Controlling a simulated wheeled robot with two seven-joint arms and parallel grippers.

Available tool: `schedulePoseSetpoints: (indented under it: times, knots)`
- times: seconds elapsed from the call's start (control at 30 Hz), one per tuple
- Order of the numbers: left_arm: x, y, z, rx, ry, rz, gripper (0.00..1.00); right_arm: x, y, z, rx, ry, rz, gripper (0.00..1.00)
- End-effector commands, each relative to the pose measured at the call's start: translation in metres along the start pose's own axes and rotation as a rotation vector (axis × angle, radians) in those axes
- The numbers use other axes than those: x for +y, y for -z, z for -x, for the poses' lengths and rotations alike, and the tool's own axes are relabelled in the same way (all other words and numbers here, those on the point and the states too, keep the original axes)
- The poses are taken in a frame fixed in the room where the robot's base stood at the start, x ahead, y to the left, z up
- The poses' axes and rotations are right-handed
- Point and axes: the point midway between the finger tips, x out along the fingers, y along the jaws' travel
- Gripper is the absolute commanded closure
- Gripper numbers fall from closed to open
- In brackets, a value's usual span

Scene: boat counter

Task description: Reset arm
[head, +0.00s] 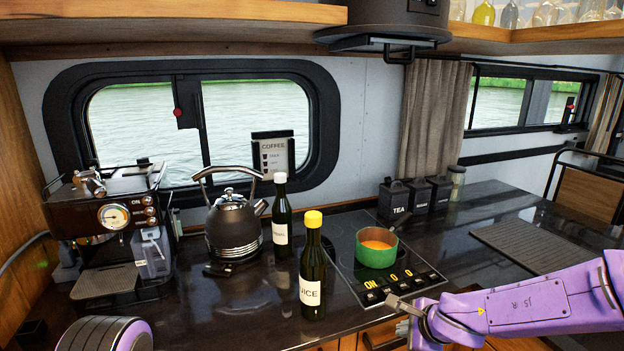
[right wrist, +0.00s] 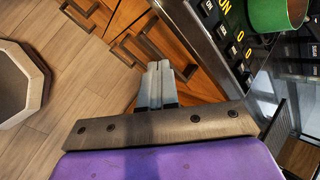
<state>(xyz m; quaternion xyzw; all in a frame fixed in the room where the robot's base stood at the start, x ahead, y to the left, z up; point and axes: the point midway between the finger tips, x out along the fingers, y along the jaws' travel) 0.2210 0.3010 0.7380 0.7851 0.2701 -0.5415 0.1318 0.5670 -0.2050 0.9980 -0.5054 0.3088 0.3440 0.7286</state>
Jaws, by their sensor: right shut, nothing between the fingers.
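My right arm comes in from the right in the head view. Its gripper (head: 404,322) is just in front of the counter's front edge, below the cooktop's control strip. In the right wrist view the two fingers (right wrist: 159,66) lie together, shut and empty, in front of the wooden drawer fronts (right wrist: 145,50). Nothing touches the fingertips. A purple part of my left arm shows at the bottom left of the head view, but the left gripper is out of the picture.
The cooktop (head: 345,262) holds a green pot (head: 376,251) with orange contents. A yellow-capped juice bottle (head: 313,275), a white-capped bottle (head: 281,225), a kettle (head: 233,228) and a coffee machine (head: 110,225) stand left. A grey mat (head: 530,247) lies right. Open floor (right wrist: 75,70) lies below.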

Motion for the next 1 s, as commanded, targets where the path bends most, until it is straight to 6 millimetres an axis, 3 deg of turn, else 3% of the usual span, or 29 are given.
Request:
schedulePoseSetpoints:
  times: [0.17,0.37,0.47,0.53,0.6,0.73,0.8,0.87,1.0]
  knots:
    - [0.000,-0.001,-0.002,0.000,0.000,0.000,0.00,0.027,0.040,-0.007,0.174,-0.026,0.134,1.00]
    - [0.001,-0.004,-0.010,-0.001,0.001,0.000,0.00,0.090,0.108,-0.025,0.429,-0.090,0.405,1.00]
    - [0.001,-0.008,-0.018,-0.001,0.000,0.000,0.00,0.143,0.148,-0.037,0.543,-0.136,0.631,1.00]
    - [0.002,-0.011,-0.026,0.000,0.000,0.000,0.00,0.197,0.173,-0.046,0.576,-0.179,0.839,1.00]
    - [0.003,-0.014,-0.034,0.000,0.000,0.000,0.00,0.259,0.188,-0.051,0.536,-0.231,1.033,1.00]
    - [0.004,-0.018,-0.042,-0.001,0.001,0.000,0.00,0.352,0.202,-0.045,0.400,-0.367,1.217,1.00]
    - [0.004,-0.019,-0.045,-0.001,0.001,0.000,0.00,0.386,0.211,-0.038,0.361,-0.446,1.248,1.00]
    - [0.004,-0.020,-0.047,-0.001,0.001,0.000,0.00,0.406,0.217,-0.035,0.344,-0.493,1.260,1.00]
    - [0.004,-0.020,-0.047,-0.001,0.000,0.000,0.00,0.422,0.222,-0.031,0.327,-0.532,1.262,1.00]
